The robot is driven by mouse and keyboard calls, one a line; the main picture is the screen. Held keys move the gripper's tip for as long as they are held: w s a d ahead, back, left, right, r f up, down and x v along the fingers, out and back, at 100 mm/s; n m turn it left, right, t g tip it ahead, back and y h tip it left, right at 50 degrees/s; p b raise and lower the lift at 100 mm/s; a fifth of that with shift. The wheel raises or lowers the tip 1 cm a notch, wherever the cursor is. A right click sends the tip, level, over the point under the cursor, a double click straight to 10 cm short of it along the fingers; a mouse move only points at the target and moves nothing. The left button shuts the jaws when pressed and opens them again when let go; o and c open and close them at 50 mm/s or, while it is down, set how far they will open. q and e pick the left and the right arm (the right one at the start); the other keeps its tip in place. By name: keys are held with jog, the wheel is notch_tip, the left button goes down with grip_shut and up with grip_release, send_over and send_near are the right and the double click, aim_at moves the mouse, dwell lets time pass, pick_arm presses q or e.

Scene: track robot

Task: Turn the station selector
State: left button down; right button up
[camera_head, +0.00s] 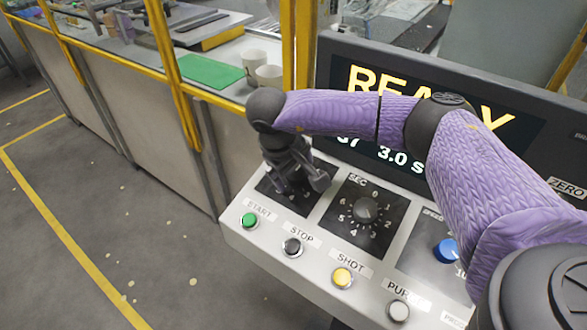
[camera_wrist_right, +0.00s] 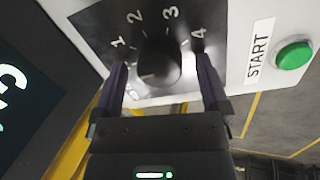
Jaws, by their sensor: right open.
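The station selector is a dark round knob (camera_wrist_right: 160,66) on a black plate marked 1 to 4, seen in the right wrist view. Its pointer setting is not clear. My right gripper (camera_wrist_right: 162,68) is open, with one finger on each side of the knob in that view. I cannot tell whether the fingers touch it. In the head view my right gripper (camera_head: 297,184) hangs over the leftmost dial plate (camera_head: 272,188) and hides most of it and the knob. My left gripper is not in view.
The console carries a second knob (camera_head: 364,210) marked SEC, a blue knob (camera_head: 446,250), and green (camera_head: 250,220), black (camera_head: 292,247), yellow (camera_head: 342,277) and white (camera_head: 398,311) buttons. A display (camera_head: 362,85) stands behind. Yellow posts (camera_head: 171,70) and a bench stand left.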

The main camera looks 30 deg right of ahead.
jog(key=p+v, duration=0.1)
jog(key=v, duration=0.8)
jog(key=shift+r, duration=0.45)
jog(key=shift+a, duration=0.1)
